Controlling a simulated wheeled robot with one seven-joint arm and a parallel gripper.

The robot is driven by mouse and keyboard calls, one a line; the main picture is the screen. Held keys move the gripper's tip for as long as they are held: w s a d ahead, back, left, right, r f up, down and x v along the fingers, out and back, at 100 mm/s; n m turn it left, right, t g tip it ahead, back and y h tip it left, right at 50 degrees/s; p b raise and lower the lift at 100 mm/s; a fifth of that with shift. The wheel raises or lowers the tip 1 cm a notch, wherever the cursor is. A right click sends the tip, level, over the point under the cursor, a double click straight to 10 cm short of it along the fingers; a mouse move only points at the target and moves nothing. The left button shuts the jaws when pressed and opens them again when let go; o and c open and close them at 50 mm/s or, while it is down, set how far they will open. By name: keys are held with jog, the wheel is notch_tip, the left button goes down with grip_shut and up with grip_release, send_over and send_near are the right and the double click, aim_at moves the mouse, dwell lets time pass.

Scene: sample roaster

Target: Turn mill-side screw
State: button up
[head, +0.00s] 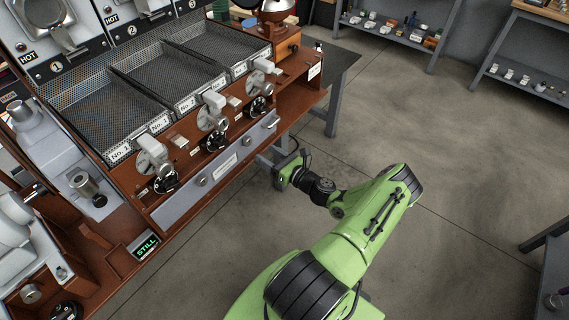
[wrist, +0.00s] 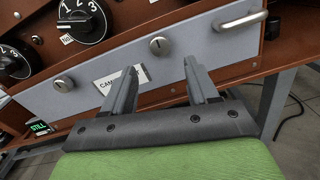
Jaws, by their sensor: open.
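A grey drawer-like front panel (head: 218,168) carries a paper label and two slotted round screws, one on each side of the label. The right screw (wrist: 159,45) is nearer the wooden box with a metal dome, which looks like a mill (head: 287,42). The left screw (wrist: 64,83) also shows in the head view (head: 201,181). The right screw's slot looks close to upright. My gripper (wrist: 160,70) is open and empty, its fingers pointing at the panel, with the right screw seen between and just beyond the tips. In the head view my gripper (head: 287,168) is right of the panel.
A metal bar handle (wrist: 240,20) sticks out right of the screws. Black numbered dials (wrist: 85,20) and levers sit above the panel, below mesh trays (head: 110,115). A lit display (head: 144,246) reads STILL.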

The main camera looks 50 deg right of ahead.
jog(key=s, duration=0.9)
jog(key=shift+p, duration=0.3)
jog(key=shift+a, duration=0.1)
